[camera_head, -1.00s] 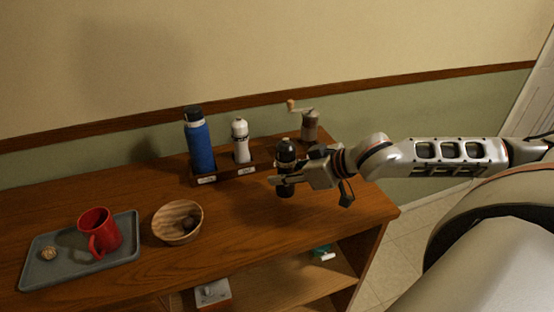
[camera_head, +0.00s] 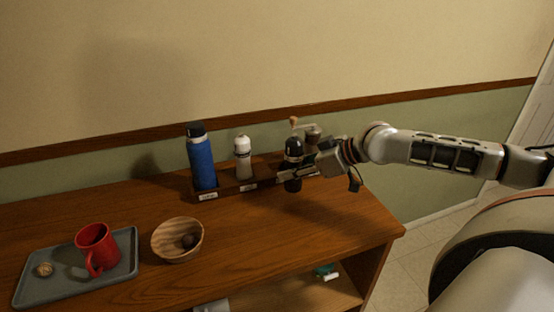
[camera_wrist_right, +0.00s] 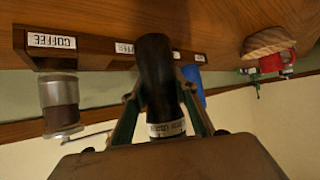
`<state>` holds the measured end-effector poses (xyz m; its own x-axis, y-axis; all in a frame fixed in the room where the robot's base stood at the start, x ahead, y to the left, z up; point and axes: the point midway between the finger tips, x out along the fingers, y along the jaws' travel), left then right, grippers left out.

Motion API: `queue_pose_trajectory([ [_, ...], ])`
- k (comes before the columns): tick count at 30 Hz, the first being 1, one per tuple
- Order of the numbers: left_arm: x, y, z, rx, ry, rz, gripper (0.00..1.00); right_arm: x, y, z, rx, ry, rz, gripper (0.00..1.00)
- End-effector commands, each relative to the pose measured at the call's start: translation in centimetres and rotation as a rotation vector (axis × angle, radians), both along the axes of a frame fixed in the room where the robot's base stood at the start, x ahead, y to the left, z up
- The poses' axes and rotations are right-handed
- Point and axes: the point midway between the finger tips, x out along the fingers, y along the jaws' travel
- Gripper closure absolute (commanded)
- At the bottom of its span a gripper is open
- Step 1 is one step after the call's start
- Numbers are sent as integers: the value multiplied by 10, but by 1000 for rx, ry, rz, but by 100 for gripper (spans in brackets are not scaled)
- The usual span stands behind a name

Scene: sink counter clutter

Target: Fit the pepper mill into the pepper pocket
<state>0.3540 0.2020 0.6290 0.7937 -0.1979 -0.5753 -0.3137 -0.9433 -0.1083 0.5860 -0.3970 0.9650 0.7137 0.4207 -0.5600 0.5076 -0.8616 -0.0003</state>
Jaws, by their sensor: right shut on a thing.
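The pepper mill (camera_head: 293,151), black with a pale printed band, is upright in my right gripper (camera_head: 292,174), which is shut on it. It stands out at the front of the dark wooden rack (camera_head: 225,189), toward its right end; whether its base is over a pocket is unclear. In the right wrist view the mill (camera_wrist_right: 156,70) sits between the fingers of the gripper (camera_wrist_right: 160,98) and partly covers a rack label (camera_wrist_right: 124,48). The pepper pocket cannot be made out. My left gripper is not in view.
The rack holds a blue bottle (camera_head: 201,163), a white shaker (camera_head: 243,157) and, at its right end, a crank coffee grinder (camera_head: 313,134), partly behind my gripper. A wooden bowl (camera_head: 165,246) and a grey tray (camera_head: 112,284) with a red mug (camera_head: 97,247) stand left. The counter's front right is clear.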

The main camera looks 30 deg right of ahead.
Motion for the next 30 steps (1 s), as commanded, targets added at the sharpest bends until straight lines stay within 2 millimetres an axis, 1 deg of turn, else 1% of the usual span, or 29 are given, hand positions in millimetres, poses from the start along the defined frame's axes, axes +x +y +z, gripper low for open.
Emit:
queue_pose_trajectory([
  [1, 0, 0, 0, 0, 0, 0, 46, 13, -3, 3, 7, -8, -6, 100],
  [5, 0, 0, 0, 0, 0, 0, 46, 38, -8, 3, 7, -6, -3, 100],
  [12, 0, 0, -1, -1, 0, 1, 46, 91, -20, 3, 6, -5, -2, 100],
  [15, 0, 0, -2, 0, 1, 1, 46, 105, -25, 2, 3, -4, -2, 100],
  [18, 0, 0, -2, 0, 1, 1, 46, 113, -27, 1, 2, -2, -1, 100],
  [22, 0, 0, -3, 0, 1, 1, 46, 116, -28, -3, -1, 0, 1, 100],
  [27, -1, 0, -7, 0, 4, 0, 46, 115, -28, -25, 1, 4, -2, 100],
  [30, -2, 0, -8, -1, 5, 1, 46, 116, -28, -35, 0, 1, -2, 100],
])
